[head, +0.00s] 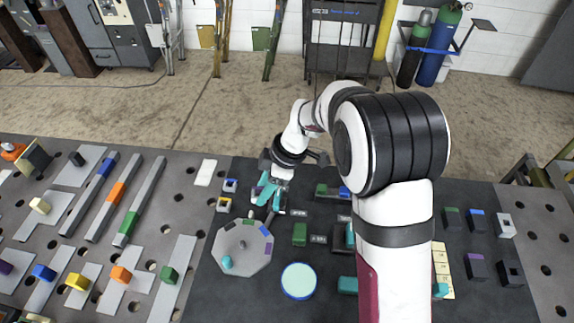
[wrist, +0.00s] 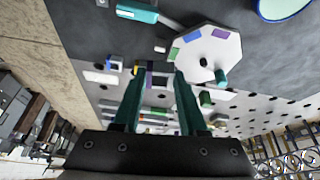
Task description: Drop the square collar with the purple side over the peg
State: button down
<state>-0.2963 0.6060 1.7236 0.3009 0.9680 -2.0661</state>
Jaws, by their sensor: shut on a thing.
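My gripper (head: 266,192) is above the dark mat, left of my arm's upper part in the head view. In the wrist view its two teal fingers (wrist: 160,76) are shut on a dark square collar with a purple side (wrist: 149,82). In the head view I cannot make this collar out clearly. A teal stub (head: 227,262) stands on a pale octagonal plate (head: 246,262) and also shows in the wrist view (wrist: 221,78). I cannot tell whether this stub is the peg. The held collar is apart from it.
A blue-sided collar (head: 230,185) and a yellow-sided collar (head: 224,205) lie left of my gripper. A round pale-blue disc (head: 298,281) is right of the plate. Several small blocks and rails with coloured blocks (head: 127,215) stand around. My arm hides part of the mat.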

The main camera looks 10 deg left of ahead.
jog(key=n, duration=0.1)
send_over(244, 242)
jog(key=shift+d+f+g, duration=0.3)
jog(key=shift+d+f, duration=0.05)
jog(key=shift+f, duration=0.1)
jog(key=shift+w+f, duration=0.1)
jog(key=shift+f, duration=1.85)
jog(key=shift+f, duration=1.25)
grip_release()
notch_tip(244, 242, up, 7)
dwell(0.7)
jog(key=shift+d, duration=0.1)
dwell(0.4)
